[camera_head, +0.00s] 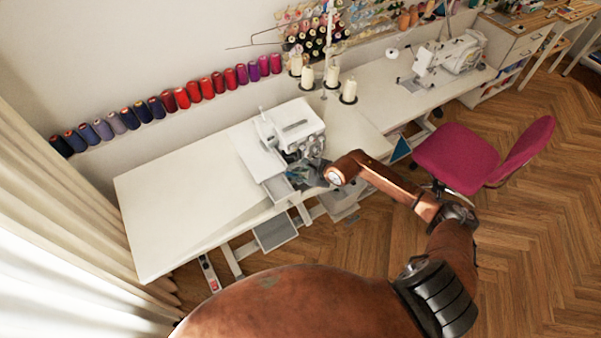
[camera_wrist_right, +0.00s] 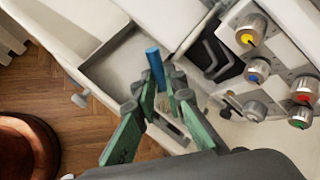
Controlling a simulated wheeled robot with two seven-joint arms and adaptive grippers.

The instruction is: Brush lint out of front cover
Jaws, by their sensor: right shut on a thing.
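The white overlock machine (camera_head: 285,135) stands near the front edge of the white table. Its front cover (camera_head: 280,188) appears swung open at the front; in the right wrist view the cover (camera_wrist_right: 112,62) shows a pale, shallow inside. My right gripper (camera_head: 308,173) is small and partly hidden in the head view, close to the machine's front. In the right wrist view my right gripper (camera_wrist_right: 165,88), with green fingers, is shut on a blue-handled brush (camera_wrist_right: 154,66). The brush is over the cover's inside; its bristles and any lint cannot be made out. My left gripper is not in view.
Coloured tension dials (camera_wrist_right: 252,35) sit right of the gripper in the wrist view. White thread cones (camera_head: 332,77) stand behind the machine. A pink chair (camera_head: 460,158) is on the right. The table's left part (camera_head: 180,200) is clear.

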